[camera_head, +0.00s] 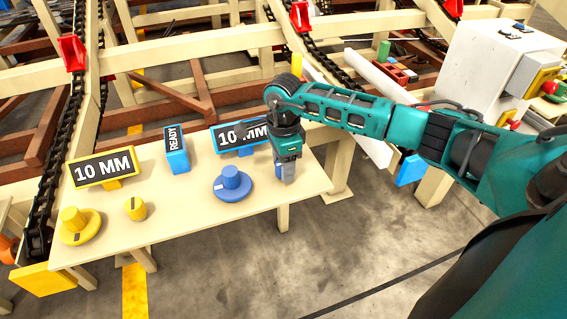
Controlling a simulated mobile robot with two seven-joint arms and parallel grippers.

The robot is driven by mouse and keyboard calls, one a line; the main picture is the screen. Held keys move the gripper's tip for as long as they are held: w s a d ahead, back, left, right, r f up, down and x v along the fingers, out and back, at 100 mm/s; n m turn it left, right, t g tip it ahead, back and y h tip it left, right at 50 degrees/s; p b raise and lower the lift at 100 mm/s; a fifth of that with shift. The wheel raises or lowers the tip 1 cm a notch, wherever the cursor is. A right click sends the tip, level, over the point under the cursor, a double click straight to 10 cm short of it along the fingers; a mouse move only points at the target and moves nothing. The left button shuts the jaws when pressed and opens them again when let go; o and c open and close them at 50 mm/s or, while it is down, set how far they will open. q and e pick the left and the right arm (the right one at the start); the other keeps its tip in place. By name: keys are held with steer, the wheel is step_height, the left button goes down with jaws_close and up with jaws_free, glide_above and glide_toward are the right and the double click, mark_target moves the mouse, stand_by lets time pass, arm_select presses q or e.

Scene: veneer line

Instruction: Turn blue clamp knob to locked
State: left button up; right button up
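A blue round knob on a wide disc (232,184) with a dark mark stands on the right half of the cream table. A smaller blue piece (278,169) shows to its right, mostly hidden by my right gripper (287,175). I cannot tell which of the two is the clamp knob. My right gripper points down over the smaller piece, right of the wide-disc knob and apart from it. Its fingers look close together; whether they touch or hold the blue piece is hidden. My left gripper is not in view.
The cream table (180,220) also bears a yellow disc knob (78,226), a small yellow knob (136,209), a yellow-framed 10 MM sign (102,168), a blue READY sign (176,150) and a blue-framed 10 MM sign (228,136) close behind my gripper. Chains and beams run behind.

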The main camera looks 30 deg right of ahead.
steer(key=c, duration=0.7)
